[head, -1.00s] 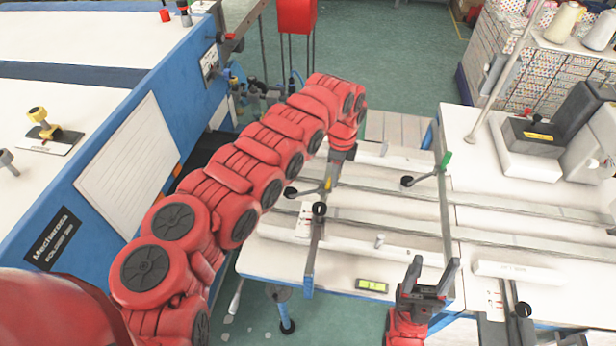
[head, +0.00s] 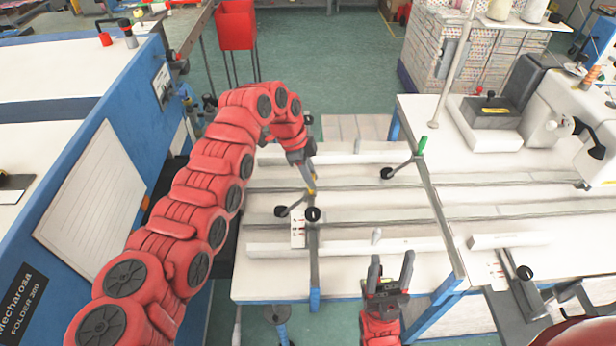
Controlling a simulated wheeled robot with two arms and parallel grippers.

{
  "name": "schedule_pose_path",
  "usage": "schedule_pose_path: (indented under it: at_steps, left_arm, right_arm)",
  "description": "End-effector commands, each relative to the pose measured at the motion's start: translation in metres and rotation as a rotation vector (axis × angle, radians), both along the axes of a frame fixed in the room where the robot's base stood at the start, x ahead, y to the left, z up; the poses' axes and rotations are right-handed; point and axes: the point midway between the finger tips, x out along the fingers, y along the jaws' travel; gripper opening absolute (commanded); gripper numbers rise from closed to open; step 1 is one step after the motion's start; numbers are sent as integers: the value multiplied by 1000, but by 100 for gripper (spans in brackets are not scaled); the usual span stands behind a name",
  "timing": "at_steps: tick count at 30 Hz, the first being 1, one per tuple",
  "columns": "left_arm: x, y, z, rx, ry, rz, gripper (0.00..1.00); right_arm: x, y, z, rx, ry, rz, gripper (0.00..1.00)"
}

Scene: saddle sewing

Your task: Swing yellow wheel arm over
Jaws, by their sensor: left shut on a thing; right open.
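The yellow wheel arm (head: 296,204) is a short rod on the left crossbar of the white table. It has a black wheel at its left end and a yellow end at the upper right. My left gripper (head: 310,183) comes down from above and is shut on the yellow end, partly hiding it. A similar wheel arm with a green end (head: 421,146) and a black wheel sits on the right crossbar. My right gripper (head: 389,272) is open and empty, with its fingers pointing up at the table's front edge.
The white table (head: 270,282) has long rails across it. A sewing machine (head: 550,125) stands on the right. A blue-framed folder machine (head: 100,190) stands left, close to my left arm. A red bin (head: 236,25) and a thread cabinet (head: 475,55) are behind.

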Motion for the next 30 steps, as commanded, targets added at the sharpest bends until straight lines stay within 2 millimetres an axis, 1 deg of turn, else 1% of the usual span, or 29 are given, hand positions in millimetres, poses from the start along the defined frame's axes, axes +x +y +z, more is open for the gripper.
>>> schedule_pose_path:
  at_steps: [3, 4, 8, 9, 17, 20, 23, 26, 27, 30]
  left_arm:
    - [-1, 1, -3, 2, 6, 0, 0]
    - [-1, 1, -3, 2, 6, 0, 32]
    - [-1, 1, -2, 3, 5, -1, 56]
    - [-1, 1, -2, 2, 4, 0, 57]
    - [0, 1, -1, 1, 2, 0, 57]
    - [1, 2, 4, 1, -1, 0, 57]
    - [3, 7, 17, 2, -3, 1, 57]
    - [5, 14, 38, 3, -7, 3, 57]
    - [5, 18, 48, 3, -5, 2, 57]
    - [6, 25, 71, 5, -2, 3, 57]
  right_arm:
    - [0, 0, 0, 0, 0, 0, 57]
    - [0, 0, -1, 0, 0, 0, 57]
    - [0, 0, 0, 0, 0, 0, 57]
    - [0, 0, 0, 0, 0, 0, 57]
    - [0, 0, -1, 0, 0, 0, 57]
    - [0, 0, -5, 0, 0, 0, 57]
    - [0, 0, -13, 0, 0, 0, 57]
    - [0, 0, -23, 0, 0, 0, 57]
    - [0, 0, -28, 0, 0, 0, 57]
    - [0, 0, -34, 0, 0, 0, 57]
